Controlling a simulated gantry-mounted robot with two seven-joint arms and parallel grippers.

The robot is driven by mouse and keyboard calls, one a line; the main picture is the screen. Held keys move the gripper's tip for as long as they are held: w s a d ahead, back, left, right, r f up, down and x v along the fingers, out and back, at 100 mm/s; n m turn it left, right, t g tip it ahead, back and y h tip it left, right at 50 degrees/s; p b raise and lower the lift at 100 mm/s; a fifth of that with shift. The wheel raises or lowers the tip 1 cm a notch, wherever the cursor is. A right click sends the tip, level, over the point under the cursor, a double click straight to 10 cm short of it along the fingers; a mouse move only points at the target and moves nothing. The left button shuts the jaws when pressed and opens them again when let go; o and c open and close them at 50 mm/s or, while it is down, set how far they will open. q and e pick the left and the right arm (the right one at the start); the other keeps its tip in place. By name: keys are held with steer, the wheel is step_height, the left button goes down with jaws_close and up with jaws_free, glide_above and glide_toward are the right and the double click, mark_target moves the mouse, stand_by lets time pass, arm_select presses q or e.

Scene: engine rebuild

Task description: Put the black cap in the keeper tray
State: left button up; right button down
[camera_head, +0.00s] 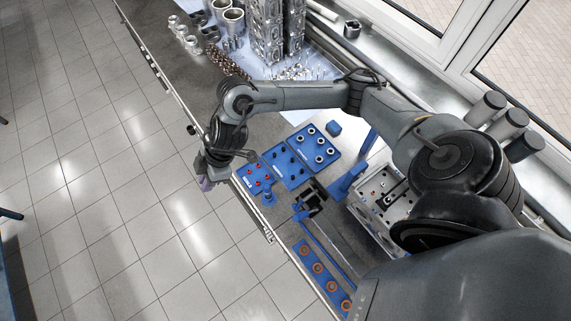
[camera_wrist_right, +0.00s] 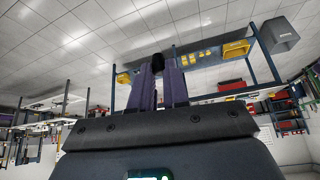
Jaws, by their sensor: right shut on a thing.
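My right gripper (camera_head: 206,184) hangs at the front edge of the bench, to the left of the blue trays and beyond the edge over the floor. In the right wrist view its two purple fingers (camera_wrist_right: 160,85) are closed around a small black piece, seemingly the black cap (camera_wrist_right: 157,62), which shows at their tips. In the head view the cap is hidden. A blue tray with small black pieces (camera_head: 285,173) lies on the bench between two other blue trays; its label is too small to read, so I cannot tell which is the keeper tray. My left gripper is out of view.
A blue tray with red pieces (camera_head: 247,176) lies nearest the gripper, and a blue tray with rings (camera_head: 318,158) lies farther right. A black fixture (camera_head: 312,200) and a metal engine head (camera_head: 378,187) stand close by. Metal parts crowd the bench's far end.

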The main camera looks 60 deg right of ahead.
steer(key=s+d+r+n+g+p, duration=0.1)
steer(key=s+d+n+p, duration=0.2)
steer(key=d, duration=0.7)
steer(key=s+d+r+p, duration=0.25)
steer(key=s+d, duration=0.25)
steer(key=d, duration=0.4)
steer(key=s+d+f+p, duration=0.4)
steer(key=s+d+f, duration=0.2)
steer(key=s+d, duration=0.4)
steer(key=b, duration=0.6)
glide_above(281, 169)
steer(key=s+d, duration=0.2)
steer(key=shift+m+y, duration=0.3)
step_height(281, 169, down, 18)
steer(key=shift+s+f, duration=0.1)
steer(key=shift+s, duration=0.05)
steer(key=shift+w+a+f+b, duration=0.1)
steer(key=shift+w+b, duration=0.05)
steer(key=shift+w, duration=0.2)
steer(key=shift+w+a+f+b, duration=0.1)
steer(key=shift+w+b, duration=0.05)
steer(key=shift+w, duration=0.2)
steer(key=shift+f+b, duration=0.25)
steer(key=shift+b, duration=0.1)
step_height(281, 169, down, 4)
steer(key=b, duration=0.3)
steer(key=shift+r, duration=0.25)
steer(key=shift+s+r, duration=0.1)
